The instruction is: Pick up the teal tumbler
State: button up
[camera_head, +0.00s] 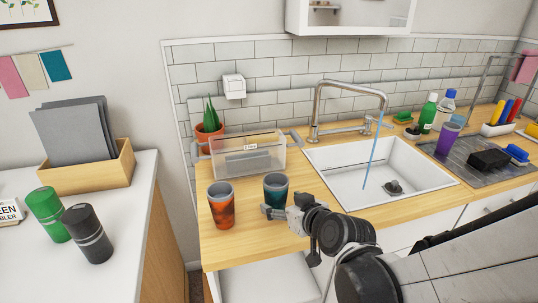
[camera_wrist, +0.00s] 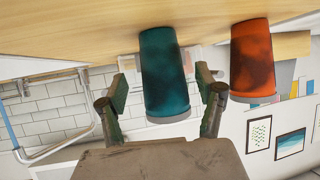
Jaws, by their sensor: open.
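The teal tumbler (camera_head: 276,188) stands upright on the wooden counter, right of an orange-brown tumbler (camera_head: 221,208). My gripper (camera_head: 279,211) is open at the teal tumbler's near side, low in front of it, and hides part of its lower body. In the wrist view, which looks inverted, the teal tumbler (camera_wrist: 166,75) lies between the two spread fingers of my gripper (camera_wrist: 165,88). A gap shows on each side, so the fingers do not appear to grip it. The orange-brown tumbler (camera_wrist: 253,60) is outside the right-hand finger there.
A clear bin (camera_head: 247,158) stands behind the tumblers. The sink (camera_head: 370,170) with its faucet (camera_head: 317,105) is to the right. A green tumbler (camera_head: 47,213) and a black tumbler (camera_head: 88,233) stand on the separate white counter (camera_head: 125,240) at left.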

aim_at(275, 200)
jog(key=shift+b+x, duration=0.3)
jog(key=shift+x, duration=1.8)
jog(key=shift+s+a+f, duration=0.1)
jog(key=c, duration=1.6)
